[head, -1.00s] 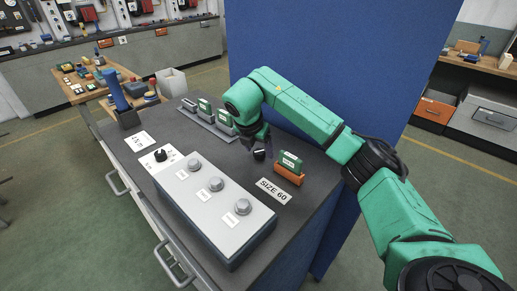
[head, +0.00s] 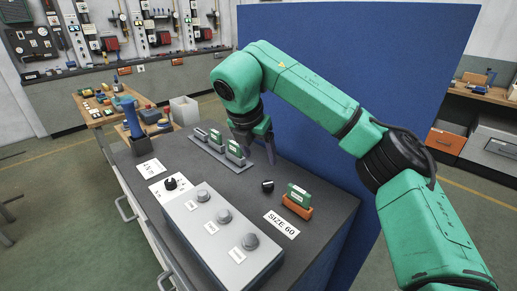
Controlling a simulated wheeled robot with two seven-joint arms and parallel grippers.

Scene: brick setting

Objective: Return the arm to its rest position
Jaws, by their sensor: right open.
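My right arm reaches in from the right, and its gripper (head: 257,150) hangs open and empty above the dark bench top (head: 320,184). In the picture it is close to the right end of a grey rack (head: 206,146) that holds green pieces (head: 235,148); I cannot tell whether it touches the rack. A green piece (head: 299,194) stands in an orange holder (head: 296,208) behind the "SIZE 60" label (head: 281,225). My left gripper does not show.
A grey box with several round knobs (head: 222,233) fills the bench front. A black knob (head: 267,186) lies near the orange holder. A blue upright tool (head: 130,118) stands at the left corner. A blue panel (head: 400,70) rises behind my arm.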

